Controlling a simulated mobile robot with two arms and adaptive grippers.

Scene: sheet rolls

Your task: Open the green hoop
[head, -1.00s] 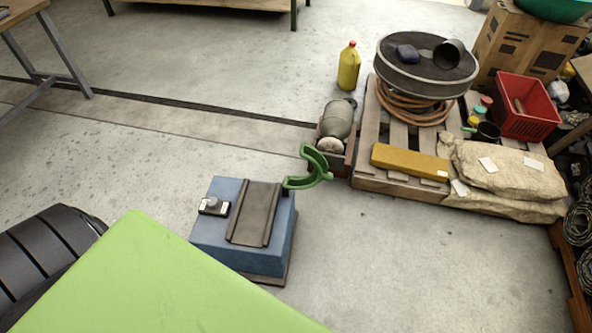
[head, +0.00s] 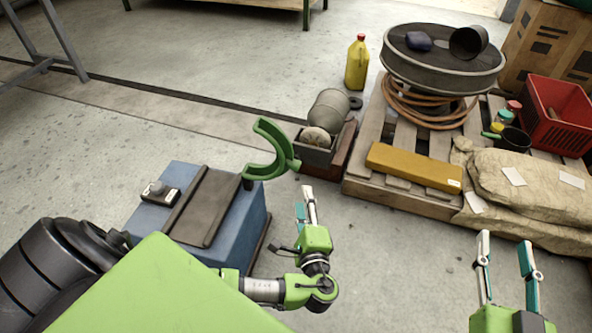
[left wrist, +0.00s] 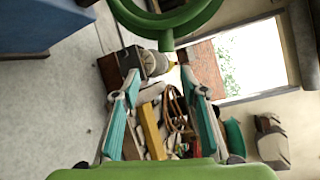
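The green hoop (head: 274,166) is a C-shaped half ring standing up at the right end of a blue block (head: 250,225) with a dark channel on top (head: 203,205). It also shows large at the top of the left wrist view (left wrist: 165,28). My left gripper (head: 304,203) is just right of and below the hoop in the head view, apart from it. The left wrist view shows its two fingers (left wrist: 160,78) spread with nothing between them. My right gripper (head: 506,245) is at lower right, fingers apart and empty, far from the hoop.
A small motor-like cylinder (head: 329,112) in a box stands behind the hoop. A yellow jug (head: 357,63) stands beyond it. A loaded pallet (head: 352,188) with a yellow bar (head: 413,167) and sacks is at right.

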